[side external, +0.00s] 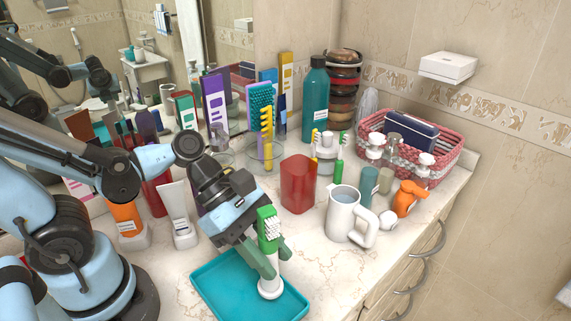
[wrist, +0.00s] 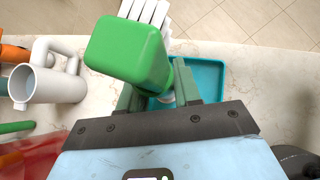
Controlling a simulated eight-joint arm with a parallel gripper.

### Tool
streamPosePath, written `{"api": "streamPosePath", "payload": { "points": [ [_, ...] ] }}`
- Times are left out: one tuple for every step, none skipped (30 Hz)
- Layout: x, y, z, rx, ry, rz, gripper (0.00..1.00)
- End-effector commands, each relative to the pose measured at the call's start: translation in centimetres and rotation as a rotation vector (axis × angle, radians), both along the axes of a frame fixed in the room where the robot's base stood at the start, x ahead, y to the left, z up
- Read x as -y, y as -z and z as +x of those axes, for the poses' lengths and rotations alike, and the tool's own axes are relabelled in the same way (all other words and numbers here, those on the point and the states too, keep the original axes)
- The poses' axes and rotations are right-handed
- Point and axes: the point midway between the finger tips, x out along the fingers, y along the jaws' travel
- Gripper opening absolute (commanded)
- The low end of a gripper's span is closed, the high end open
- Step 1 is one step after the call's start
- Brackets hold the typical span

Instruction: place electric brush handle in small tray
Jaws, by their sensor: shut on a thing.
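The electric brush handle (side external: 267,222) has a green upper part with white bristles and a white lower body with a round base. It stands about upright between the fingers of my gripper (side external: 268,258), which is shut on it. The small tray (side external: 218,290) is teal, shallow and at the front of the counter. The handle's base is over the tray's right part; I cannot tell whether it touches the floor. In the wrist view, the green top of the handle (wrist: 130,50) hides much of the tray (wrist: 208,75) below, between my gripper's fingers (wrist: 160,92).
A white mug (side external: 343,214) and a red cup (side external: 297,184) stand behind and right of the tray. A white tube (side external: 178,210) stands to its left. A pink basket (side external: 449,160) with bottles is at the back right. The counter's front edge is close to the tray.

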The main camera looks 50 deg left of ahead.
Motion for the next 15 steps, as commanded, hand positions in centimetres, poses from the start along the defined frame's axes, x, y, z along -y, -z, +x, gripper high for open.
{"api": "streamPosePath", "payload": {
  "points": [
    [0.0, 0.4, 0.1, 0.000, 0.000, -0.001, 0.00],
    [0.0, 0.6, 0.2, 0.000, 0.000, -0.001, 0.00],
    [0.0, 1.0, 0.2, 0.000, 0.000, -0.001, 0.00],
    [0.0, 1.2, 0.2, 0.000, 0.000, -0.001, 0.00],
    [0.0, 1.4, 0.2, 0.000, 0.000, -0.001, 0.00],
    [0.0, 1.7, 0.2, 0.000, 0.000, -0.001, 0.00],
    [0.0, 1.9, 0.2, 0.000, 0.000, -0.001, 0.00],
    [0.0, 2.0, 0.1, 0.000, 0.000, -0.001, 0.00],
    [0.0, 2.2, 0.1, 0.000, 0.000, -0.001, 0.00],
    [0.0, 2.3, 0.1, 0.000, 0.000, -0.001, 0.00],
    [0.0, 2.4, 0.1, 0.000, 0.000, -0.001, 0.00],
    [0.0, 2.5, 0.1, 0.000, 0.000, -0.001, 0.00],
    [0.0, 2.5, 0.0, 0.000, 0.000, -0.001, 0.00],
    [0.0, 2.5, 0.0, 0.000, 0.000, -0.001, 0.00],
    [0.0, 2.5, 0.0, 0.000, 0.000, -0.001, 0.00]
  ]
}}
